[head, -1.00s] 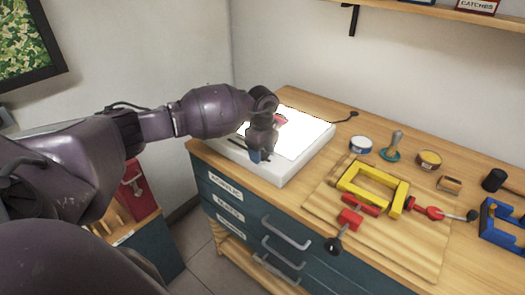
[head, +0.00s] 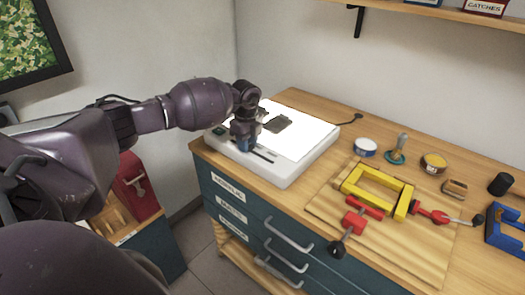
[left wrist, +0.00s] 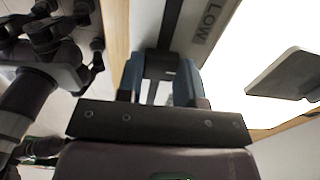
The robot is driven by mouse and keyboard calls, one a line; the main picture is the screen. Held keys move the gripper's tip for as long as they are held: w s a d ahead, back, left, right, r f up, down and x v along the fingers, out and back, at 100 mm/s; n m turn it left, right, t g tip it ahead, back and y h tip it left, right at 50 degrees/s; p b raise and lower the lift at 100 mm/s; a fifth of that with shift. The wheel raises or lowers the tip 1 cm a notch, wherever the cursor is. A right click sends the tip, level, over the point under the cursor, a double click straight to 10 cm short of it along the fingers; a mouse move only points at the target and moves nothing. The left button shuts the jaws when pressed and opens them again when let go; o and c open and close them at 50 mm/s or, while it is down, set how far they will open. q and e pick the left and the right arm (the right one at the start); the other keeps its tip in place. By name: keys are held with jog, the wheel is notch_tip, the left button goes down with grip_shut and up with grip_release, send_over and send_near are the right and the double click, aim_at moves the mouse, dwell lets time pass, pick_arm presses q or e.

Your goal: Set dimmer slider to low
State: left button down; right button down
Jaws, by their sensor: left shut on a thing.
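The white light box (head: 285,178) sits on the left end of the wooden bench top, its panel (head: 310,133) glowing white. A dark slider slot (head: 262,154) runs along its front border. My left gripper (head: 243,146) is at the left part of this slot, pointing down. In the left wrist view my left gripper (left wrist: 160,85) has its blue fingertips closed around the dark slider knob (left wrist: 160,62), which is partly hidden between them. The word LOW (left wrist: 209,22) is printed on the border close by. My right gripper is not in view.
A dark flat piece (head: 278,123) lies on the panel, close to my gripper. A green switch (head: 219,130) is at the box's left corner.

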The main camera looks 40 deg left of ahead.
pick_arm(q)
jog(key=a, duration=0.4)
jog(key=shift+w+a+b, duration=0.2)
jog(key=shift+a+b, duration=0.1)
jog(key=shift+a, duration=0.15)
jog(key=shift+r, duration=0.1)
jog(key=c, duration=0.8)
grip_release()
jog(key=shift+a, duration=0.15)
jog(key=shift+o, duration=0.2)
notch_tip(320, 180, up, 11)
jog(key=shift+p, duration=0.4)
